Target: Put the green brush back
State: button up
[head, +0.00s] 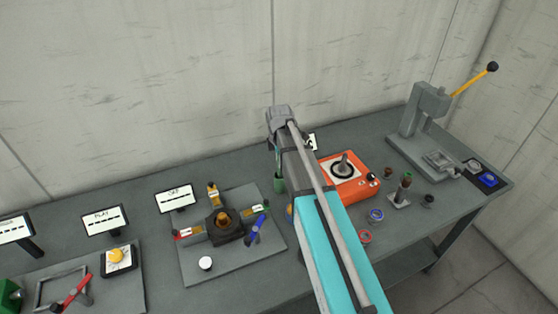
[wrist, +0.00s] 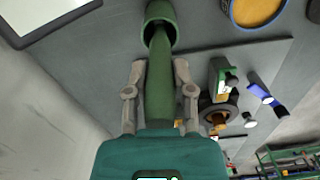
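The green brush (wrist: 159,85) runs from between my gripper's fingers to the mouth of a dark green cup (wrist: 160,14). Its far end lies at or just inside the cup mouth; how deep is hidden. My gripper (wrist: 160,68) has one finger on each side of the brush handle and looks shut on it. In the head view the green cup (head: 279,185) stands on the bench, just left of my arm, with my gripper (head: 273,147) above it. The brush itself is mostly hidden there by my gripper and arm.
An orange box (head: 348,188) with a grey knob stands right of my arm. A grey plate (head: 190,267) with a dark fixture and coloured pieces lies left. Small rings and parts lie right of my arm. A grey press (head: 424,118) with a yellow lever stands far right.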

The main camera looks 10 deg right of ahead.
jog(key=o, duration=0.4)
jog(key=shift+r, duration=0.1)
notch_tip(320, 180, up, 12)
jog(key=p, duration=1.2)
jog(key=shift+a, duration=0.1)
dwell(0.8)
jog(key=shift+s+m, duration=0.4)
jog(key=shift+s, duration=0.1)
jog(key=s+m, duration=1.7)
jog(key=s, duration=0.1)
jog(key=shift+m, duration=0.4)
